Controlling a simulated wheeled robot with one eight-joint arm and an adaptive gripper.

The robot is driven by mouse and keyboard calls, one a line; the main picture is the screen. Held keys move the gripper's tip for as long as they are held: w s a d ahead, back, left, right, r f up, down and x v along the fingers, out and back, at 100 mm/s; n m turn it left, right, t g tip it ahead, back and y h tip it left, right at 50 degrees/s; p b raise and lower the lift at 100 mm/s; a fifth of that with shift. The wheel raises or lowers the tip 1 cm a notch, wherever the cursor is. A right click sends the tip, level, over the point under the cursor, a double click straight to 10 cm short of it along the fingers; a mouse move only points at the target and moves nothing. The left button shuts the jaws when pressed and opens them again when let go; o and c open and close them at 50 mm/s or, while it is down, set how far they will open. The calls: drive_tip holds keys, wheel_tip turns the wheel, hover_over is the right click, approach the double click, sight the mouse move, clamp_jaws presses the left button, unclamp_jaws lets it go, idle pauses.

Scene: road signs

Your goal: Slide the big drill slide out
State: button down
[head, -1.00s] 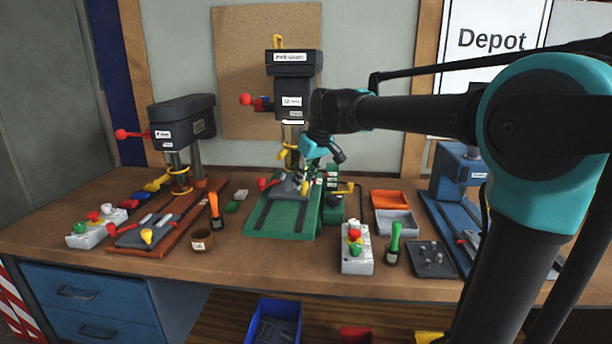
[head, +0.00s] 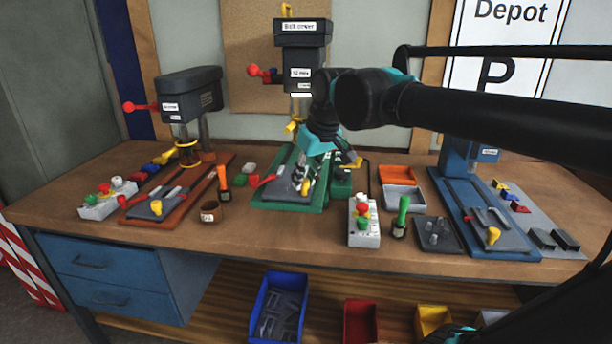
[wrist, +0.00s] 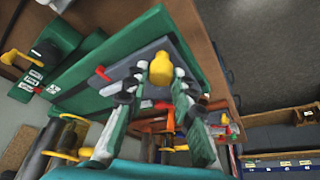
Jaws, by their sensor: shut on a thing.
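The big drill (head: 301,72) is the tall dark one at the back centre, on a green base (head: 290,207). Its slide (head: 281,190) is a dark grey plate lying on that base, close to the base's front edge. The slide has a red lever (head: 262,180) at its left and a yellow knob (wrist: 160,68). My gripper (head: 305,186) reaches down over the slide's right front. In the wrist view its fingers are closed around the yellow knob. My gripper hides part of the slide in the head view.
A smaller drill (head: 189,95) on a brown base stands left; a blue machine (head: 468,150) stands right. A brown cup (head: 210,212), orange-handled tool (head: 223,182), grey button box (head: 364,225) and green-handled tool (head: 402,215) flank the green base. The bench directly before it is clear.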

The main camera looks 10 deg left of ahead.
drive_tip(key=shift+s, duration=0.2)
drive_tip(key=c, duration=1.3)
unclamp_jaws()
drive_tip(key=shift+s, duration=0.1)
drive_tip(key=shift+o, duration=0.2)
drive_tip(key=shift+r, duration=0.1)
drive_tip(key=v, duration=1.1)
drive_tip(key=shift+r, duration=0.4)
drive_tip(key=shift+s, duration=0.1)
